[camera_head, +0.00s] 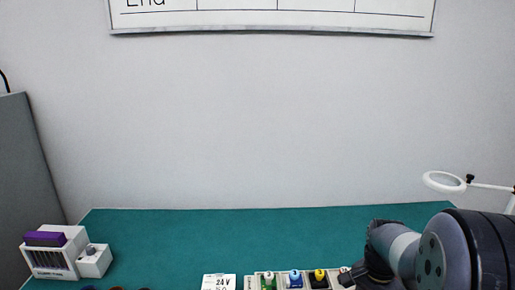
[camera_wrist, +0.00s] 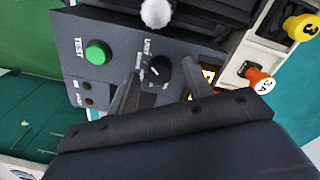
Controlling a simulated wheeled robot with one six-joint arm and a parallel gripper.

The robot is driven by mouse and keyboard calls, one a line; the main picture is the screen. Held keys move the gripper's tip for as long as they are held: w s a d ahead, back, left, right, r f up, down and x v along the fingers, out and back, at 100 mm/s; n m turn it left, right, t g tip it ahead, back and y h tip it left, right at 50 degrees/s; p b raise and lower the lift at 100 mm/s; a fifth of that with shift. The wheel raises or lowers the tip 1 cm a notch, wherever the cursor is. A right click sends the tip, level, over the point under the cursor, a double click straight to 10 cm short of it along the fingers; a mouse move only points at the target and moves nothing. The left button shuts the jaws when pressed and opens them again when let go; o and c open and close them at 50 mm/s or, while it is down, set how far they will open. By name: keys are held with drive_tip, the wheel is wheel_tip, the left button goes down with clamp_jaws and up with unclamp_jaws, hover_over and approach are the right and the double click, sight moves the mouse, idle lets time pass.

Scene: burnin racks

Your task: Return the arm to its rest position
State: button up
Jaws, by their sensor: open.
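My arm (camera_head: 440,255) reaches in from the lower right in the head view, over the right end of the green bench; its end is partly cut off and the jaws cannot be made out there. In the wrist view my gripper (camera_wrist: 160,80) is open, with its two dark fingers apart. They point at a dark control panel (camera_wrist: 118,65) with a green TEST button (camera_wrist: 98,52) and a black rotary knob (camera_wrist: 161,68). The knob shows between the fingertips; whether they touch it I cannot tell. Nothing is held.
A strip of coloured, numbered plugs (camera_head: 295,281) lies left of my arm; a yellow plug (camera_wrist: 300,27) and an orange one (camera_wrist: 261,80) are close to the jaws. A white ring lamp (camera_head: 444,182) stands right. A white rack (camera_head: 55,252) stands far left. The bench's back middle (camera_head: 220,235) is clear.

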drive_tip(key=n, duration=0.3)
drive_tip(key=shift+f+n, duration=0.25)
drive_tip(key=shift+n, duration=0.15)
drive_tip(key=n+b, duration=0.1)
drive_tip(key=n, duration=0.6)
drive_tip(key=shift+s+n+t, duration=0.1)
drive_tip(key=shift+n+t, duration=0.2)
drive_tip(key=shift+n, duration=0.1)
drive_tip(key=n+b, duration=0.1)
drive_tip(key=n, duration=0.3)
drive_tip(key=shift+n, duration=0.3)
drive_tip(key=shift+a+r, duration=0.1)
drive_tip(key=shift+r, duration=2.55)
